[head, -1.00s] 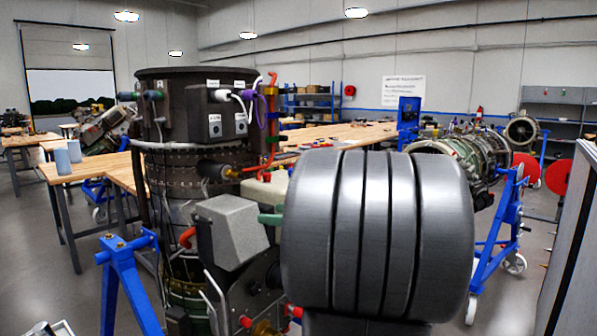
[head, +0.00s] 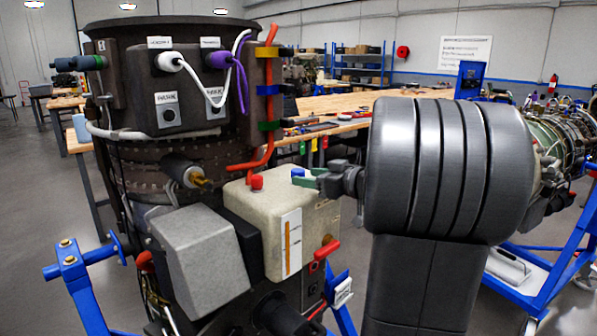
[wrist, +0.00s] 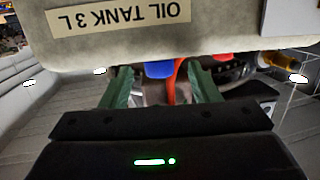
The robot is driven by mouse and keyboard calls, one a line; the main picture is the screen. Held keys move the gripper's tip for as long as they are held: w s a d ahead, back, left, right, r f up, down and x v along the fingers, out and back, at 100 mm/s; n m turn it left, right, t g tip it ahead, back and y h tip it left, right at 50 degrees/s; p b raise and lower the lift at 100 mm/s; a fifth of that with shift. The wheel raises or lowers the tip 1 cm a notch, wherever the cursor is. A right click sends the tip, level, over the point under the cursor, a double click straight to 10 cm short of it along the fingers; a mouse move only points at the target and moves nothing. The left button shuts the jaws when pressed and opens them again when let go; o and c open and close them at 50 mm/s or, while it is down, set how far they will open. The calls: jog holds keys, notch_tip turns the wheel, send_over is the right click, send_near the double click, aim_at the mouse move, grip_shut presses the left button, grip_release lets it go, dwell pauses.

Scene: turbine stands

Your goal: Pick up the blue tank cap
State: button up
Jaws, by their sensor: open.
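The blue tank cap (head: 298,173) sits on top of the beige oil tank (head: 262,228), near its right end. My gripper (head: 303,179) reaches in from the right with its green fingers at the cap. In the wrist view, the blue cap (wrist: 159,69) shows between the two spread green fingers of my gripper (wrist: 157,77), below the tank's labelled face (wrist: 200,38), which appears upside down. The jaws are open, with no visible grip on the cap. A red cap (head: 257,182) stands on the tank's left part.
A dark engine (head: 150,165) with white, purple and orange lines rises behind and left of the tank. A grey box (head: 200,262) sits left of the tank. A blue stand (head: 72,275) is at lower left. A wooden workbench (head: 340,115) lies behind.

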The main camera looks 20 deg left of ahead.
aim_at(293, 173)
jog(key=shift+a, duration=0.6)
jog(key=p+x, duration=0.1)
jog(key=x, duration=0.1)
jog(key=p+x, duration=0.2)
jog(key=shift+w+a+r, duration=0.1)
jog(key=shift+w+a, duration=0.1)
jog(key=shift+w, duration=0.1)
jog(key=shift+w+a, duration=0.2)
jog(key=shift+a, duration=0.1)
jog(key=c, duration=1.1)
jog(key=shift+o, duration=0.2)
